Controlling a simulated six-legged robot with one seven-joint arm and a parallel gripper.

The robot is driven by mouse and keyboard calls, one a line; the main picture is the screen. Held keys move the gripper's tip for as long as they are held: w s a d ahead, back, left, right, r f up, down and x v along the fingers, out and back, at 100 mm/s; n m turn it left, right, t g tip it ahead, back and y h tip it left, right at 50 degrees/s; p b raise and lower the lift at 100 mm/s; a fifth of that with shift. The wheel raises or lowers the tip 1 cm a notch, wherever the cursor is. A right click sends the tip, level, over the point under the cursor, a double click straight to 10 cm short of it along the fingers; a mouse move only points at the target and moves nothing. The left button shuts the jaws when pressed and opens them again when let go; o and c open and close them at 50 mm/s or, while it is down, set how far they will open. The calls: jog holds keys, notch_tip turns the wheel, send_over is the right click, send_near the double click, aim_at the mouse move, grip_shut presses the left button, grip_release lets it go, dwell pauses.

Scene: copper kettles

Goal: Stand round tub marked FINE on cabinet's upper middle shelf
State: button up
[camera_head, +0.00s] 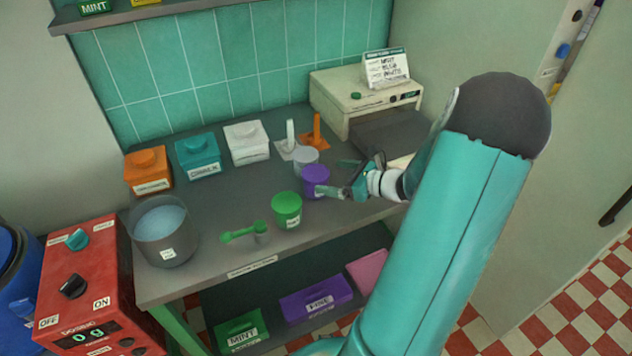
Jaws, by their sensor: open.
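Several round tubs stand on the grey counter (205,235). A purple tub (314,176) is nearest my gripper (337,178). My gripper is open, its fingers pointing left at the purple tub. The lower finger overlaps the tub's lower right side; I cannot tell whether it touches. A green tub (287,208) with a small white label stands in front and to the left. A pale tub (306,157) stands behind the purple one. I cannot read FINE on any tub. No cabinet with an upper middle shelf can be made out.
A wall shelf (120,16) holds labelled boxes. Orange, teal and white lidded boxes (245,143) line the counter's back. A beige machine (350,102) stands right. A grey pot (163,232), green scoop (240,233) and red scale (88,285) are left. Boxes sit on the lower shelf (275,285).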

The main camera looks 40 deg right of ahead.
aim_at(313, 171)
jog(key=shift+a+x, duration=0.1)
jog(key=shift+x, duration=1.1)
jog(key=shift+a+x, duration=0.15)
jog(key=shift+x, duration=1.05)
jog(key=shift+s, duration=0.15)
jog(key=c, duration=1.2)
jog(key=shift+r, duration=0.5)
notch_tip(313, 171, up, 2)
jog(key=shift+r, duration=0.15)
jog(key=s+a+r, duration=0.2)
jog(key=r, duration=0.1)
jog(key=s+a+r, duration=0.1)
jog(key=r, duration=0.1)
jog(key=shift+a, duration=0.1)
jog(key=s+a+r, duration=0.4)
jog(key=s+a, duration=0.2)
jog(key=a, duration=0.1)
jog(key=shift+s+r, duration=0.3)
jog(key=shift+s, duration=0.05)
